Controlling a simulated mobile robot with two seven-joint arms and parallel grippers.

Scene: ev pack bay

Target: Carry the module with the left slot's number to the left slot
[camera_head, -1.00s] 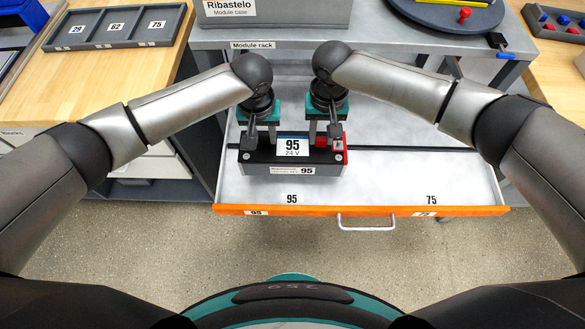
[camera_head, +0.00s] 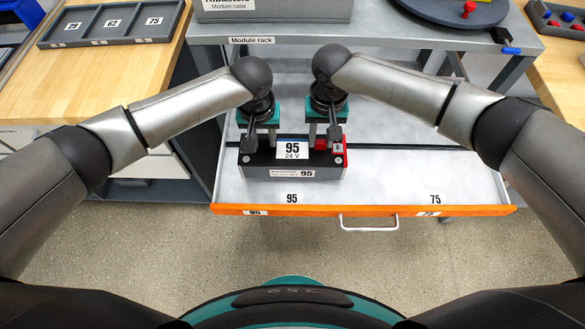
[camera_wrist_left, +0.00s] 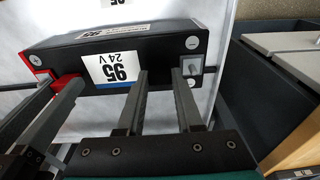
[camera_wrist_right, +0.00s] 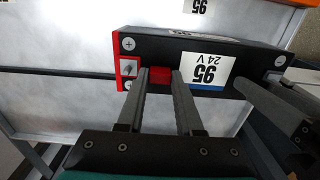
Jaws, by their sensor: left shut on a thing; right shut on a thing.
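The black module marked 95, 24 V (camera_head: 291,170) has a red right end. It is level over the left part of the open drawer (camera_head: 420,180), behind the printed 95 on its floor. I cannot tell whether it touches the floor. My left gripper (camera_head: 249,143) is shut on its left part, and my right gripper (camera_head: 328,143) on its right part by the red end. The module also shows in the left wrist view (camera_wrist_left: 70,50) and the right wrist view (camera_wrist_right: 160,45). The fingers hide part of its far side.
The drawer's orange front (camera_head: 300,210) carries labels 95 on the left and 75 on the right. The drawer's right part is empty. Behind stands the rack table (camera_head: 400,38) with a grey case (camera_head: 275,12).

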